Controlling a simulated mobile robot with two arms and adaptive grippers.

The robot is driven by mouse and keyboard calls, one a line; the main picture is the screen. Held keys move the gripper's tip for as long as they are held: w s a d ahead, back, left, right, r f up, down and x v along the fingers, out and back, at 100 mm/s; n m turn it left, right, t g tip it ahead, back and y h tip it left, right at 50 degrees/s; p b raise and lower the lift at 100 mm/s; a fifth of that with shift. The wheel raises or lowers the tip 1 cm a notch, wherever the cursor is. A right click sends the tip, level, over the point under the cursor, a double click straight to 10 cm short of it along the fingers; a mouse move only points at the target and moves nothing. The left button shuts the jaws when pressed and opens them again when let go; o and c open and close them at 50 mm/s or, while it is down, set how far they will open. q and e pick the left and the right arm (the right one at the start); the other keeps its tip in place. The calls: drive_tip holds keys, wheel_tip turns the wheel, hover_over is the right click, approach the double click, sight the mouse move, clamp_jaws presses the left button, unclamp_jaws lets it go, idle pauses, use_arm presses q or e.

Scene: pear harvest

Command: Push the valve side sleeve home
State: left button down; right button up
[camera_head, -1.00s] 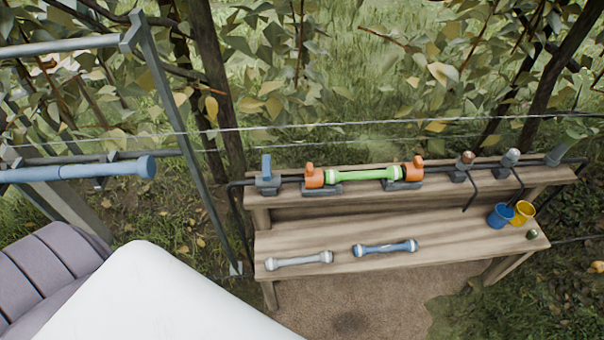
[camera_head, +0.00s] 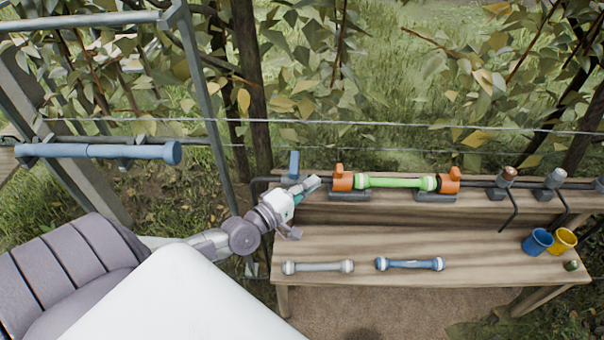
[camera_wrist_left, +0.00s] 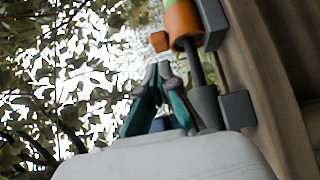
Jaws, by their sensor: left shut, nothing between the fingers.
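A green tube (camera_head: 395,182) lies level between two orange sleeves on the raised shelf. The left orange sleeve (camera_head: 343,182), with an upright knob, is on the side of the blue-handled valve (camera_head: 294,165); I take it as the valve side sleeve. The other orange sleeve (camera_head: 449,183) is at the tube's right end. My left gripper (camera_head: 315,183) is shut and empty, just left of the left sleeve; I cannot tell whether it touches. In the left wrist view its teal fingers (camera_wrist_left: 158,72) are together, below an orange sleeve (camera_wrist_left: 182,20). My right gripper is not in view.
A grey-white tube (camera_head: 318,267) and a blue tube (camera_head: 410,264) lie on the lower bench (camera_head: 470,250). A blue cup (camera_head: 537,242) and a yellow cup (camera_head: 563,240) stand at its right end. Wires and branches run behind; a metal frame post (camera_head: 205,100) stands left.

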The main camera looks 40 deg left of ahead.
sight(343, 175)
use_arm(q)
drive_tip(key=w, duration=0.3)
drive_tip(key=w+d, duration=0.1)
drive_tip(key=w, duration=0.1)
drive_tip(key=shift+w+d+r, duration=0.1)
drive_tip(key=shift+w+d, duration=0.1)
drive_tip(key=shift+d, duration=0.1)
drive_tip(key=shift+w+d+p, duration=0.3)
drive_tip(key=shift+w+d, duration=0.1)
drive_tip(key=shift+d, duration=0.2)
drive_tip(key=shift+w+d+p, duration=0.3)
drive_tip(key=shift+w+d, duration=0.05)
drive_tip(key=shift+d, duration=0.2)
drive_tip(key=shift+w+d, duration=0.15)
drive_tip(key=shift+d, duration=0.2)
